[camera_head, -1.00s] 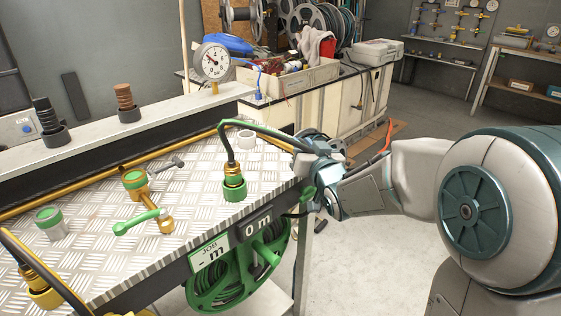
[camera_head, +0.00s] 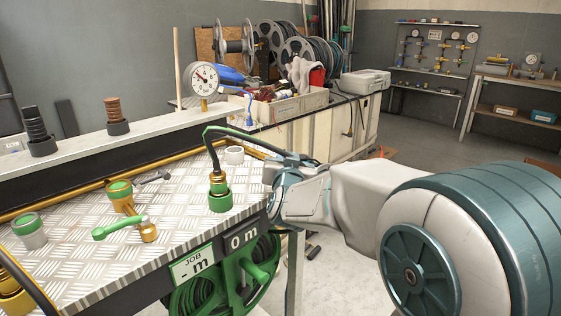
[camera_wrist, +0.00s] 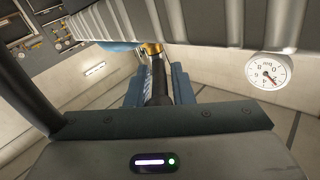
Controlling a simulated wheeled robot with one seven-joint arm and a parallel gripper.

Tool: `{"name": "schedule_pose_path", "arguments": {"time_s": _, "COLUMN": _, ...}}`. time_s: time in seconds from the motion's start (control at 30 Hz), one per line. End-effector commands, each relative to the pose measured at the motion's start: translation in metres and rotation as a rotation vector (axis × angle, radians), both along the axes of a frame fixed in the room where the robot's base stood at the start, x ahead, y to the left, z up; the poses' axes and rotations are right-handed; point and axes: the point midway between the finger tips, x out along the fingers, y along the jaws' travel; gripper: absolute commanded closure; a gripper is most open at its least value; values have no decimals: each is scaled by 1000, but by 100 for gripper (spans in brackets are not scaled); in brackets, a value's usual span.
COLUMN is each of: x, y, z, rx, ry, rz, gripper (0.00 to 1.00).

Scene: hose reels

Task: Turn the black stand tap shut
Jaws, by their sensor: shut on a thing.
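The tap with a dark grey lever (camera_head: 153,177) stands on the bench's left part, beside a brass fitting with a green cap (camera_head: 119,189); I take it for the black stand tap. The lever points up to the right. My gripper (camera_wrist: 157,80) is well to the right of it, past the bench's right edge. In the wrist view its blue fingers are shut on a black hose end (camera_wrist: 158,85) with a brass tip (camera_wrist: 151,48). In the head view the fingertips are hidden by the wrist.
A green-handled tap (camera_head: 118,227) stands in front of the dark lever. A green reel (camera_head: 215,288) hangs under the bench. A cluttered cabinet (camera_head: 325,135) stands behind; floor on the right is open.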

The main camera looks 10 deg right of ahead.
Motion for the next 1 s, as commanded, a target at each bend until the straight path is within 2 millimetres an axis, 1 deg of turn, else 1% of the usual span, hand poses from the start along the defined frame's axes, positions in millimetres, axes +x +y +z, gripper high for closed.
{"name": "schedule_pose_path", "arguments": {"time_s": 0.03, "x": 1, "y": -3, "z": 2, "rx": 1, "ry": -5, "rz": -8, "gripper": 100}}
{"name": "schedule_pose_path", "arguments": {"time_s": 0.4, "x": 1, "y": -3, "z": 2, "rx": 1, "ry": -6, "rz": -9, "gripper": 100}}
{"name": "schedule_pose_path", "arguments": {"time_s": 0.43, "x": 1, "y": -3, "z": 2, "rx": 1, "ry": -6, "rz": -9, "gripper": 71}}
{"name": "schedule_pose_path", "arguments": {"time_s": 0.47, "x": 1, "y": -2, "z": 2, "rx": 1, "ry": -6, "rz": -8, "gripper": 65}}
{"name": "schedule_pose_path", "arguments": {"time_s": 0.73, "x": 0, "y": 1, "z": 1, "rx": 1, "ry": -3, "rz": -2, "gripper": 65}}
{"name": "schedule_pose_path", "arguments": {"time_s": 0.83, "x": -4, "y": 2, "z": 2, "rx": 1, "ry": -3, "rz": -1, "gripper": 65}}
{"name": "schedule_pose_path", "arguments": {"time_s": 0.97, "x": -18, "y": 4, "z": 2, "rx": 2, "ry": -3, "rz": 0, "gripper": 65}}
{"name": "schedule_pose_path", "arguments": {"time_s": 1.0, "x": -25, "y": 5, "z": 2, "rx": 2, "ry": -2, "rz": 1, "gripper": 65}}
